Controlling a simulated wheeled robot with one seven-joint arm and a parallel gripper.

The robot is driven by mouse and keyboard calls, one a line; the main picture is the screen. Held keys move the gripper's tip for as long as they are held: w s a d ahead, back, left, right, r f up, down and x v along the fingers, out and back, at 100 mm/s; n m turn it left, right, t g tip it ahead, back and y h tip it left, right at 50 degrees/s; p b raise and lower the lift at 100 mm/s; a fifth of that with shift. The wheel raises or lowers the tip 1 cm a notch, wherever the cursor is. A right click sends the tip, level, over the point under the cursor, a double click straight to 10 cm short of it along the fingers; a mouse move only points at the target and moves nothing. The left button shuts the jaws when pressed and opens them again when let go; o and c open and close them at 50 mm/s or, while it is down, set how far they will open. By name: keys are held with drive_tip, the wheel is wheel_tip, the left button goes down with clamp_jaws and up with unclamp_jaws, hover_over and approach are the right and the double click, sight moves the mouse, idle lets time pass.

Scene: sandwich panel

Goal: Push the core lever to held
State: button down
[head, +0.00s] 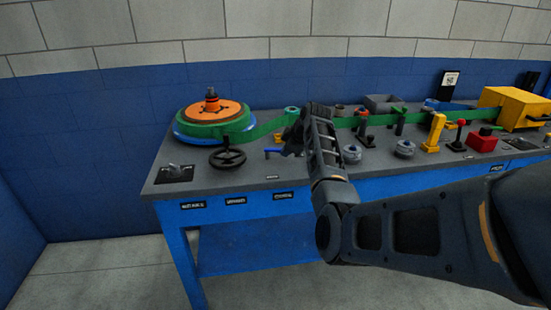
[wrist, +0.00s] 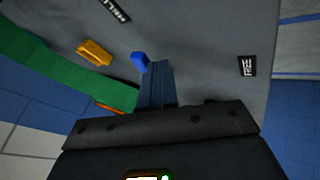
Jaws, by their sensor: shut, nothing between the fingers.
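The lever with a blue handle (head: 273,151) lies low on the bench top, just left of my gripper (head: 291,143) in the head view. In the wrist view its blue end (wrist: 139,62) shows right at the tips of my shut fingers (wrist: 156,82); I cannot tell whether they touch. The fingers hold nothing. A dark label, apparently HELD (wrist: 116,9), is at the top of the wrist view. Another, apparently FREE (wrist: 247,66), is at the right. The lever's base is hidden.
A green strip (head: 265,128) runs from the orange-and-green reel (head: 211,118) behind my gripper. A black handwheel (head: 227,157) stands to the left. A yellow-orange piece (wrist: 95,52) is near the blue end. A grey knob (head: 352,154) stands to the right.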

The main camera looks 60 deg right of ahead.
drive_tip(key=shift+w+d+f+n+y+b, duration=0.1)
drive_tip(key=shift+d+n+y+b, duration=0.45)
drive_tip(key=shift+n, duration=0.35)
drive_tip(key=shift+w+d, duration=0.1)
drive_tip(key=shift+d, duration=0.2)
drive_tip(key=shift+d+b, duration=0.2)
drive_tip(key=shift+b, duration=0.15)
